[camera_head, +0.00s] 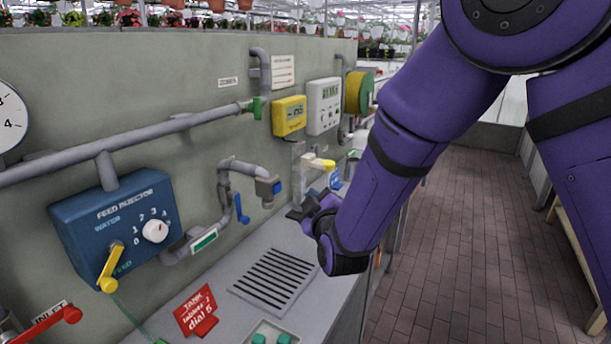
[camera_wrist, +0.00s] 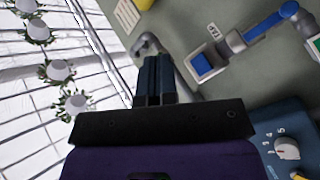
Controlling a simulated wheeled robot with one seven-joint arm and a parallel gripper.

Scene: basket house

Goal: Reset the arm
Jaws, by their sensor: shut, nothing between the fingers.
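My purple arm reaches down from the upper right in the head view. My gripper (camera_head: 306,209) is over the grey counter, right of the spout with the blue tip. In the wrist view my gripper (camera_wrist: 156,58) has its two dark fingers together, with nothing between them. The fingers point up toward the grey wall and a grey pipe behind them. I cannot tell how far they are from the pipe.
The blue feed injector box (camera_head: 112,226) with a yellow lever (camera_head: 108,270) is on the wall at left. The drain grate (camera_head: 274,279) and red sign (camera_head: 195,311) are on the counter (camera_head: 232,321). The brick floor (camera_head: 455,240) at right is clear.

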